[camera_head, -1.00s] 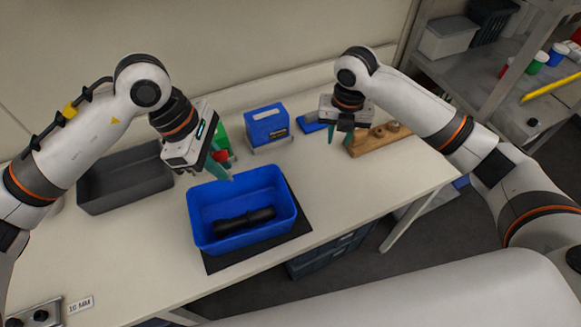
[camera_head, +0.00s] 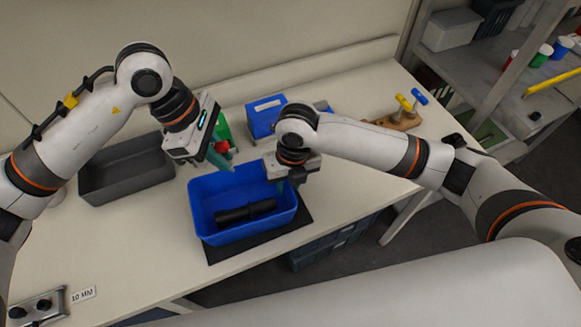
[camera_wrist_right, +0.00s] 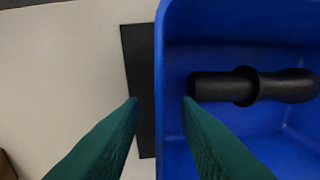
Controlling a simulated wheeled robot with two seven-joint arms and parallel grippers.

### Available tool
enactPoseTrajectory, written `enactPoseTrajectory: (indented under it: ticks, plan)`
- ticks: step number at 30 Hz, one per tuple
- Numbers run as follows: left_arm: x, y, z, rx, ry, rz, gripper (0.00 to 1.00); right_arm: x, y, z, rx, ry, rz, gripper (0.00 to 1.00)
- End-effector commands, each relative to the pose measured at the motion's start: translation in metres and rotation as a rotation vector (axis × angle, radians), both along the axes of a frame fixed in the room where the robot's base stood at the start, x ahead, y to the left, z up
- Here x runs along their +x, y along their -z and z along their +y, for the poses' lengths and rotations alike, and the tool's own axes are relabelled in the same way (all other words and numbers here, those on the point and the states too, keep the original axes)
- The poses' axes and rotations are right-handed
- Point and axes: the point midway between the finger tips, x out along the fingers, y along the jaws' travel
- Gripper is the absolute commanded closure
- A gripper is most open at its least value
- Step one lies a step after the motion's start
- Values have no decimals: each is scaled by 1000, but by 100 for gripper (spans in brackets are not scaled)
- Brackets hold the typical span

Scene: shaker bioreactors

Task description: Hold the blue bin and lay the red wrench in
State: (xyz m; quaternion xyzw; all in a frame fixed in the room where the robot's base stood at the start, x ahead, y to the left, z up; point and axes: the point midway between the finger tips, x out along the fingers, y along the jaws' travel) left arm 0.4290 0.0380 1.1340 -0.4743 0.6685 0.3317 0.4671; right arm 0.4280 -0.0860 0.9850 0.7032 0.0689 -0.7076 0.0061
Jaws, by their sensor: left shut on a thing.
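The blue bin (camera_head: 222,233) stands on a black mat at the table's front, with a black handle-shaped piece (camera_head: 246,212) lying inside. My right gripper (camera_head: 291,187) is at the bin's right side. In the right wrist view its fingers (camera_wrist_right: 160,100) are apart, one on each side of the bin's wall (camera_wrist_right: 162,60); they look open.
A grey tray (camera_head: 98,190) stands left of the bin. A blue box (camera_head: 263,118) and a green piece (camera_head: 224,126) stand behind it. A wooden block (camera_head: 402,121) with yellow and blue handles is at the back right. The table right of the mat (camera_head: 303,219) is clear.

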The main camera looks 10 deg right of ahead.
Motion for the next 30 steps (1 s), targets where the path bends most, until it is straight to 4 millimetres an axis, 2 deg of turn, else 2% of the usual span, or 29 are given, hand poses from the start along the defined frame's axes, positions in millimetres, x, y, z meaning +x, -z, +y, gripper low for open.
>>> enactPoseTrajectory:
  ticks: [3, 7, 19, 25, 30]
  plan:
    - [0, 0, 0, 0, 0, 0, 100, -1, 19, 1, -1, 0, 3, 71]
    - [0, 0, 0, 0, 0, 0, 100, -1, 32, 3, -1, 1, 2, 71]
    - [0, 0, 0, 0, 0, 0, 100, 0, 39, 3, 0, 0, -2, 71]
    - [0, 0, 0, 0, 0, 0, 100, 0, 39, 3, 0, 0, -1, 100]
    - [0, 0, 0, 0, 1, 0, 100, 0, 39, 3, 0, 0, -1, 100]
